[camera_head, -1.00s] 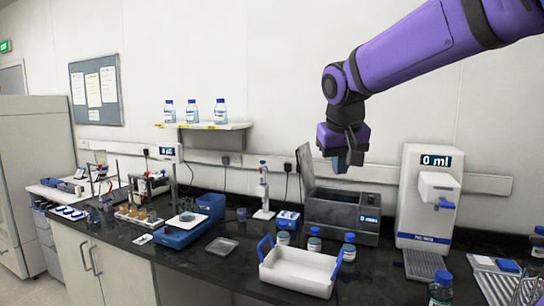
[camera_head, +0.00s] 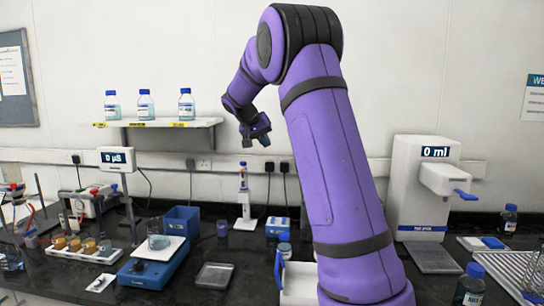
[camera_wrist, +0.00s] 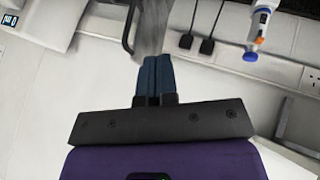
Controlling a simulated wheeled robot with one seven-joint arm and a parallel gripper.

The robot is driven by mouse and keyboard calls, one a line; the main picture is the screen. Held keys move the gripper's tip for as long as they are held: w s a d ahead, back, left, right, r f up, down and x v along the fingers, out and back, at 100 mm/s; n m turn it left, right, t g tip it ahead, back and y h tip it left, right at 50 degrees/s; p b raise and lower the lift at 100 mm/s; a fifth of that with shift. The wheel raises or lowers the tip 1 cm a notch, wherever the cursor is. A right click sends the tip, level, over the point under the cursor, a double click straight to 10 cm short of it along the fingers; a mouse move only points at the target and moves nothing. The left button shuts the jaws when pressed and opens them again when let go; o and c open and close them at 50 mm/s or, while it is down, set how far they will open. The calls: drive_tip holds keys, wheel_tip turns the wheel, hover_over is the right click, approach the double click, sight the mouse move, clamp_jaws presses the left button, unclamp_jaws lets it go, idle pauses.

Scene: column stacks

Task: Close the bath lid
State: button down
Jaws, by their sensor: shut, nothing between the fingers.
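The bath is hidden behind my arm in the head view. A grey upright panel (camera_wrist: 152,28), with a dark curved bar beside it, shows at the top of the wrist view. It looks like the raised bath lid, but only part of it is in frame. My gripper (camera_head: 264,139) is high in front of the wall, right of the bottle shelf. In the wrist view my gripper's dark blue fingers (camera_wrist: 156,76) are together and empty, pointing towards the panel. I cannot tell whether they touch it.
A white dispenser (camera_head: 420,190) stands right of my arm. A white basket (camera_head: 298,284) with blue handles is partly behind my arm. A pipette on a stand (camera_head: 243,195) is left of it. Bottles stand on the wall shelf (camera_head: 155,123). The counter front holds a bottle (camera_head: 470,284) and a rack.

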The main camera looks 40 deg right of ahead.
drive_tip(key=s+d+f, duration=0.2)
drive_tip(key=d+f, duration=0.5)
drive_tip(key=d, duration=0.2)
drive_tip(key=shift+s+d, duration=0.15)
drive_tip(key=shift+d, duration=0.05)
drive_tip(key=shift+d, duration=0.1)
idle(0.3)
